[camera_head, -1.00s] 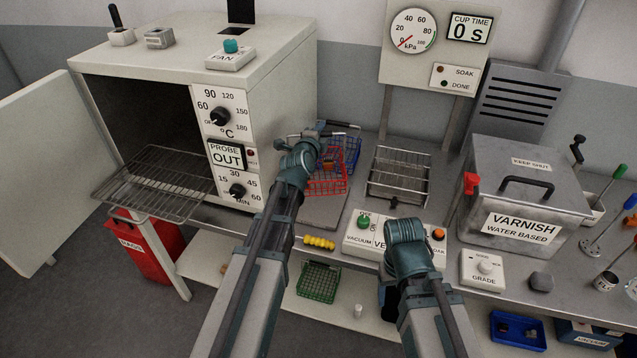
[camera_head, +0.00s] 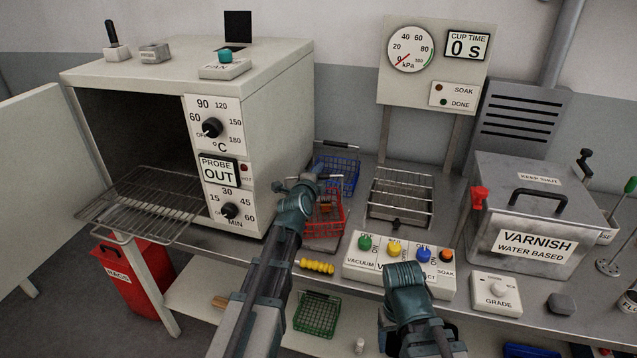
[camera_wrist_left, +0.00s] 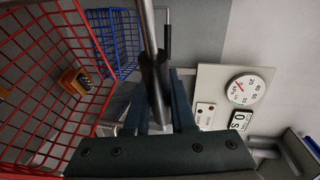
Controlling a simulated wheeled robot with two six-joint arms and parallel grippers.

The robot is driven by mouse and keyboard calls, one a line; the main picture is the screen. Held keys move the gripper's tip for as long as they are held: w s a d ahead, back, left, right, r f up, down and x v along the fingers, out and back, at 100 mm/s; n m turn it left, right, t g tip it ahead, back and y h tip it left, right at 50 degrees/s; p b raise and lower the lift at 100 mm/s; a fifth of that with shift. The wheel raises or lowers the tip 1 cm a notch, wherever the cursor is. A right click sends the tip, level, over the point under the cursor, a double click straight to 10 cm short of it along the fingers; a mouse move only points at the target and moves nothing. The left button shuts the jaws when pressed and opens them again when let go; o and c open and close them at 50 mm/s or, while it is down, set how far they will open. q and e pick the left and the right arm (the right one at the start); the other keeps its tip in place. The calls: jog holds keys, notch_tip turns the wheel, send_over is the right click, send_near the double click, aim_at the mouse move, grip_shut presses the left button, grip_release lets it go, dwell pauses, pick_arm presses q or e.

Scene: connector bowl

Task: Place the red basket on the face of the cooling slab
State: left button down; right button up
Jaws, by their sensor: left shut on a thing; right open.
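The red wire basket (camera_head: 322,222) is in the middle of the head view, just right of the oven, with a small orange-brown part (camera_wrist_left: 75,80) inside it. My left gripper (camera_head: 302,188) is shut on its dark handle grip (camera_wrist_left: 154,75), and the basket fills the left of the wrist view. The grey cooling slab (camera_head: 318,244) shows just below and in front of the basket. I cannot tell whether the basket touches it. My right gripper (camera_head: 403,278) is over the front of the button panel, its fingertips mostly hidden.
A blue wire basket (camera_head: 340,172) stands close behind the red one. A wire rack (camera_head: 399,200) is to the right, and the button panel (camera_head: 372,272) is in front. The oven (camera_head: 275,150) stands close on the left. A varnish tank (camera_head: 530,220) is at right.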

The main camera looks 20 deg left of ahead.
pick_arm(q)
jog(key=shift+f, duration=0.35)
pick_arm(e)
jog(key=shift+f, duration=0.35)
pick_arm(q)
jog(key=shift+f, duration=0.1)
jog(key=c, duration=0.8)
grip_release()
pick_arm(e)
jog(key=shift+f, duration=0.1)
pick_arm(q)
jog(key=shift+o, duration=0.2)
jog(key=s+r+p, duration=0.2)
jog(key=s, duration=1)
jog(key=shift+r, duration=0.2)
pick_arm(e)
notch_tip(320, 180, up, 2)
jog(key=shift+r, duration=0.2)
